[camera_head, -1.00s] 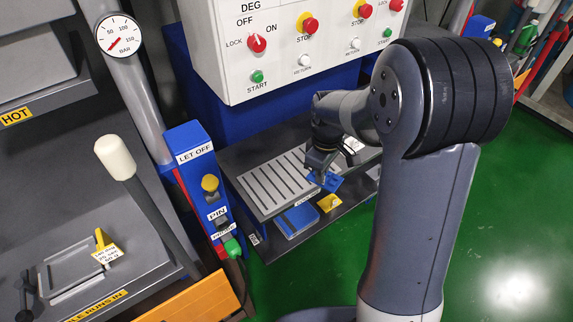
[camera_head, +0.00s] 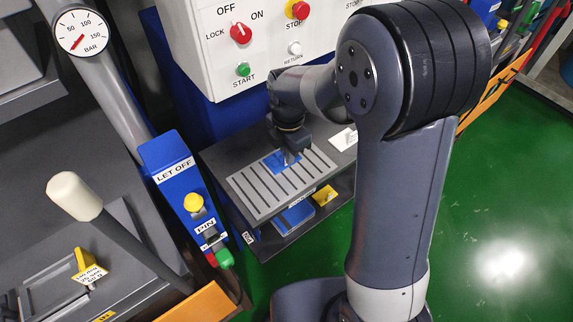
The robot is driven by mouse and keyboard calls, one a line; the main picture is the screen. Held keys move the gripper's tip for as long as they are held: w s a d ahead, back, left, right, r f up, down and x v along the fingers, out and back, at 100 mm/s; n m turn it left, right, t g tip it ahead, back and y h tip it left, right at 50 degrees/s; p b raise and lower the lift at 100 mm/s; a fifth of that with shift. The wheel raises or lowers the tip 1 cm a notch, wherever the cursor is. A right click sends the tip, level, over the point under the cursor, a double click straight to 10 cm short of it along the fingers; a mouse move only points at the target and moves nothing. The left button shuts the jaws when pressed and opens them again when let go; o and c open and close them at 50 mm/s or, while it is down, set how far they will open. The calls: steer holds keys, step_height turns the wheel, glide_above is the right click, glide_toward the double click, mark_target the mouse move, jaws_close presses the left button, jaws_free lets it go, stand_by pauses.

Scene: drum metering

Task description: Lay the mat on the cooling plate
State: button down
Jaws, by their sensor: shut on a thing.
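The mat is a small blue sheet (camera_head: 274,163) in the head view, under the tips of my gripper (camera_head: 291,156). My gripper is shut on the mat's right part and points down. The cooling plate is the grey slotted plate (camera_head: 262,203) on a dark bench top. The mat appears over the plate's upper middle, and slots show on both sides and below it. I cannot tell whether the mat touches the plate or hangs just above it. The gripper hides part of the mat.
A lower shelf under the bench holds a blue item (camera_head: 293,217) and a yellow item (camera_head: 325,195). A white control box (camera_head: 262,50) with knobs overhangs the bench. A blue LET OFF post (camera_head: 180,172) stands left of the plate. Green floor (camera_head: 500,220) is open at right.

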mark_target(288, 167)
steer(key=shift+f, duration=2.65)
steer(key=shift+f, duration=0.1)
steer(key=shift+f, duration=0.15)
steer(key=c, duration=1.6)
jaws_free()
steer(key=shift+r, duration=0.2)
step_height(288, 167, up, 12)
steer(key=shift+r, duration=0.1)
